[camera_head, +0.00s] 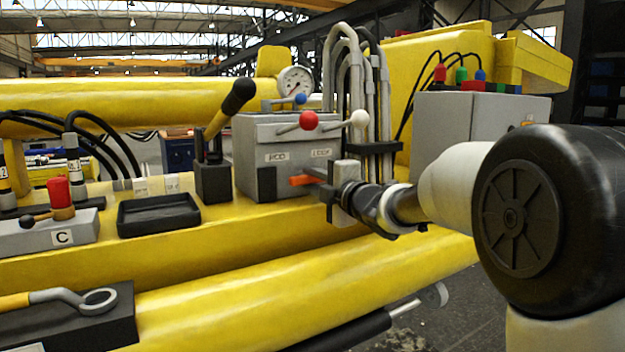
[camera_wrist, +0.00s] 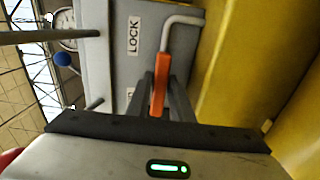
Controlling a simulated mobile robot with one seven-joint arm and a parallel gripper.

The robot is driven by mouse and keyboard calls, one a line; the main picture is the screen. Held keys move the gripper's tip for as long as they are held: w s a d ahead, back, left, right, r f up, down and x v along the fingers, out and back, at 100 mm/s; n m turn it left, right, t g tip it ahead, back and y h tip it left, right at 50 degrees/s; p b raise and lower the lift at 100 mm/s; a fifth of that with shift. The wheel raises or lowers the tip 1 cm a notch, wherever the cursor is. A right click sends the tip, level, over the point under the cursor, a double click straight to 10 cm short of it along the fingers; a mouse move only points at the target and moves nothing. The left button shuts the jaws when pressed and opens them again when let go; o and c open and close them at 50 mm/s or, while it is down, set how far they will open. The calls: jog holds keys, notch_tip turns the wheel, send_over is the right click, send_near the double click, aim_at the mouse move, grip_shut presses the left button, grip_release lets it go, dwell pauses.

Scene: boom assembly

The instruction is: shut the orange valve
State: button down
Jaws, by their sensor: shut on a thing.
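The orange valve handle (camera_head: 301,180) juts out at the front of the grey box (camera_head: 245,140), below a LOCK label. In the wrist view the orange handle (camera_wrist: 162,70) is a sleeve on a bent grey rod (camera_wrist: 182,20) beside the box face. My gripper (camera_head: 318,178) reaches in from the right. In the wrist view my gripper (camera_wrist: 161,98) has one finger on each side of the orange sleeve and is shut on it. The inner end of the handle is partly hidden by the fingers in the head view.
Levers with a red knob (camera_head: 308,120), a white knob (camera_head: 359,118) and a blue knob (camera_head: 300,98) stand out from the box. A black-handled lever (camera_head: 238,98) is at its left. Grey hoses (camera_head: 343,70) rise behind. A black tray (camera_head: 158,212) lies left.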

dwell(0.3)
jog(key=c, duration=1.7)
grip_release()
jog(key=v, duration=1.7)
jog(key=shift+s+d+b, duration=0.2)
jog(key=shift+b, duration=0.1)
